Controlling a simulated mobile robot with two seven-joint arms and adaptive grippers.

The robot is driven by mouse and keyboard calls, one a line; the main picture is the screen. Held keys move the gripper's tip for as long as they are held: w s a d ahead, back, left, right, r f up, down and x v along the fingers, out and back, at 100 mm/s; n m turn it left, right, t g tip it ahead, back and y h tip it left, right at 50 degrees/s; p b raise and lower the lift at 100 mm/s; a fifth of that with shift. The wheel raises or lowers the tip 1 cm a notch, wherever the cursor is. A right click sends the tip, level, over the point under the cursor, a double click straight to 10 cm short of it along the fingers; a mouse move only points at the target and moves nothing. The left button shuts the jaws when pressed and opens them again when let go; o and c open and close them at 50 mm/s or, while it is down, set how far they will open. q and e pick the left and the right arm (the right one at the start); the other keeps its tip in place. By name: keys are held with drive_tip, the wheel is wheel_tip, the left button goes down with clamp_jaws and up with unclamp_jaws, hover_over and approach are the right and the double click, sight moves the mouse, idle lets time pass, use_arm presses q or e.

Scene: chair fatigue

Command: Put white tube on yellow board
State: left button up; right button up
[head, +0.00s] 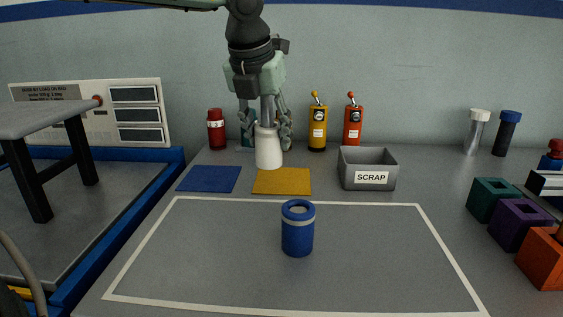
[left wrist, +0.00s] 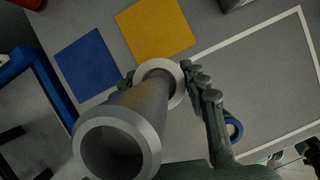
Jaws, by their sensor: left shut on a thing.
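The white tube (head: 269,151) is upright in my left gripper (head: 268,112), which comes down from above and is shut on it. In the left wrist view the tube (left wrist: 146,104) runs away from the camera between the fingers (left wrist: 165,82). The yellow board (head: 282,182) lies flat on the table; in the head view the tube's lower end is at its back edge, left of its middle. In the left wrist view the yellow board (left wrist: 155,28) is beyond the tube. Whether the tube touches anything below is unclear. My right gripper is not in the head view.
A blue board (head: 209,179) lies left of the yellow one. A grey SCRAP bin (head: 368,169) stands to its right. A blue cylinder (head: 297,230) stands inside the white outline. Red (head: 216,130) and yellow (head: 317,128) canisters stand behind. The outlined area is otherwise clear.

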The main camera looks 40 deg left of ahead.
use_arm(q)
drive_tip(key=w+f, duration=0.2)
drive_tip(key=w+a+f+p, duration=0.1)
drive_tip(key=w+f, duration=0.1)
drive_tip(key=f, duration=0.1)
drive_tip(key=w+f, duration=0.2)
drive_tip(key=shift+w+a+f, duration=0.3)
drive_tip(key=shift+f, duration=0.2)
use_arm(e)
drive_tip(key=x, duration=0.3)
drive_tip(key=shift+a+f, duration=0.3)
use_arm(q)
drive_tip(key=shift+f, duration=0.15)
drive_tip(key=o, duration=0.9)
drive_tip(key=shift+o, duration=1.4)
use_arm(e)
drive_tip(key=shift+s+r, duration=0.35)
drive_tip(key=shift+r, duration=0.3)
